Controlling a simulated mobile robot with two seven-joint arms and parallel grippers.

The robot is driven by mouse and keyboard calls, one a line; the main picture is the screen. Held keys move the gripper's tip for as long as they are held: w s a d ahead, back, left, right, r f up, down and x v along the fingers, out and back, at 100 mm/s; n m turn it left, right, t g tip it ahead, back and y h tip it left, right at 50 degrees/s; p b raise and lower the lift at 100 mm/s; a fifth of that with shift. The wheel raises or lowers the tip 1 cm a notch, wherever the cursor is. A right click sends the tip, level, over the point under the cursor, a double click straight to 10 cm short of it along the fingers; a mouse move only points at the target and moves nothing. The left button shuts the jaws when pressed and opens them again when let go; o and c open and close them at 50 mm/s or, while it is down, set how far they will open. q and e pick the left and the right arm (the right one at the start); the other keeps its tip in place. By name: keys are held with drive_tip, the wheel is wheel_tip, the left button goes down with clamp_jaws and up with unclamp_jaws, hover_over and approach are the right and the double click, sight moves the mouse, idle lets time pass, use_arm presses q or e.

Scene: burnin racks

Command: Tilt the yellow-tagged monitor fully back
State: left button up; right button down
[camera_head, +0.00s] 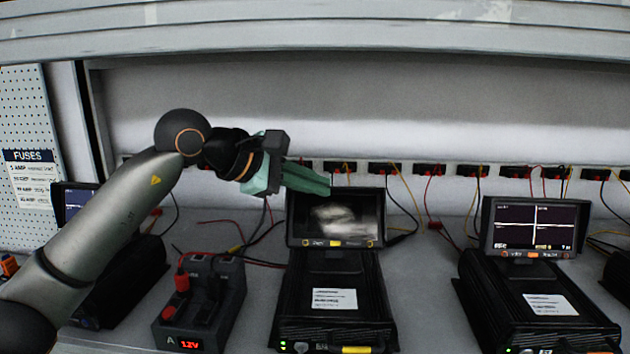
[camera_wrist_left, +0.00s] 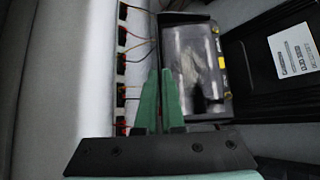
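The yellow-tagged monitor (camera_head: 334,243) stands on a black unit (camera_head: 333,275) in the middle of the bench. Its dark screen shows a pale blurred reflection, and a yellow tag sits on its lower bezel. It also shows in the left wrist view (camera_wrist_left: 222,62), turned sideways. My left gripper (camera_head: 328,186) has green fingers that look shut and empty, with at most a narrow gap between them. Its fingertips are at the monitor's upper left edge; in the left wrist view (camera_wrist_left: 160,72) they lie alongside the top edge. I cannot tell whether they touch it. My right gripper is not in view.
A second monitor with orange tags (camera_head: 535,254) stands on the right, and another (camera_head: 75,205) is partly behind my left arm. A power supply (camera_head: 200,300) with red plugs stands left of the middle unit. Sockets and loose cables run along the back wall.

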use_arm(q)
drive_tip(key=o, duration=0.4)
drive_tip(key=shift+w, duration=0.1)
drive_tip(key=shift+o, duration=0.2)
drive_tip(key=b+v, duration=0.2)
drive_tip(key=v, duration=1)
drive_tip(key=shift+s+a, duration=0.2)
drive_tip(key=shift+a, duration=0.05)
